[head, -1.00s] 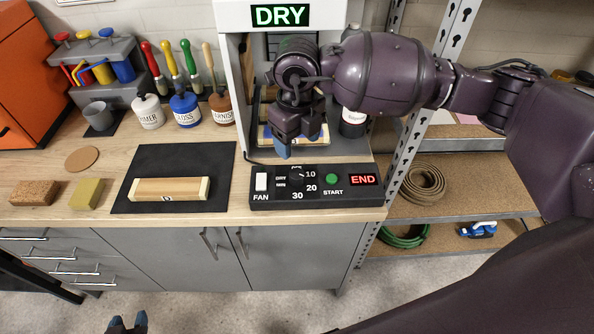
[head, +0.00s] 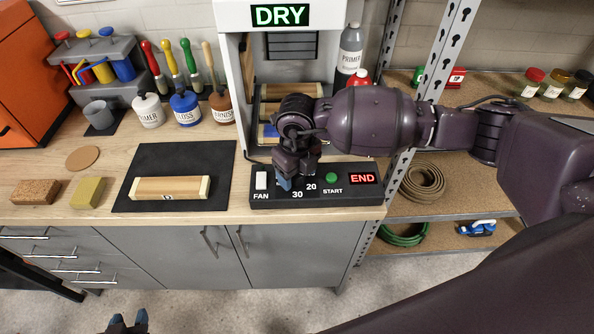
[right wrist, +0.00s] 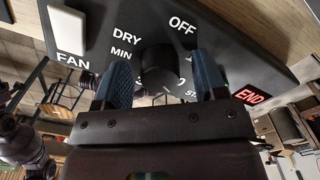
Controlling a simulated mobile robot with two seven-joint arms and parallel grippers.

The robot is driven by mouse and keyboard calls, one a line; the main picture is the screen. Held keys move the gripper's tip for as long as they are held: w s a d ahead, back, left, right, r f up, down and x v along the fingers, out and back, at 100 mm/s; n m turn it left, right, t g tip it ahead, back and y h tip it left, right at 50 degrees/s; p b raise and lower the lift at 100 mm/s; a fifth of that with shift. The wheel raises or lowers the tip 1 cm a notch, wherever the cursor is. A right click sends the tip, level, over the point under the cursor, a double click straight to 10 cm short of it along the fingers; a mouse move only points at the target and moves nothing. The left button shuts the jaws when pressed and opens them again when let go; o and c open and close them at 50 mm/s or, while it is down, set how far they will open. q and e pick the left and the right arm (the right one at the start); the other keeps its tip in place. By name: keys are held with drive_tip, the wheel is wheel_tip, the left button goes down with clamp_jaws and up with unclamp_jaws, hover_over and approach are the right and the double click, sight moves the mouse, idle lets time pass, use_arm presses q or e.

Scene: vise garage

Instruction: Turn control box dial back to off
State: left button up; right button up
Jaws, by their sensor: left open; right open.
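The black control box (head: 350,197) stands at the counter's front edge under the booth. It has a white FAN switch (head: 261,181), a green START button (head: 331,177) and a red END display (head: 363,179). My right gripper (head: 296,181) is over the dial and hides it in the head view. In the right wrist view the round black dial (right wrist: 157,68) lies between the two open blue fingertips (right wrist: 162,80), with a gap on each side. OFF and DRY MIN labels show beyond it; its pointer cannot be made out. My left gripper (head: 129,324) is open at the bottom edge, away from the counter.
The white booth (head: 232,75) with a lit DRY sign stands behind the control box. A wooden block (head: 170,188) lies on a black mat (head: 222,155) to the left. A metal shelf post (head: 415,130) rises close on the right.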

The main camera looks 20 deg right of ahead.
drive_tip(key=shift+c, duration=0.3)
drive_tip(key=c, duration=0.9)
drive_tip(key=shift+o, duration=0.2)
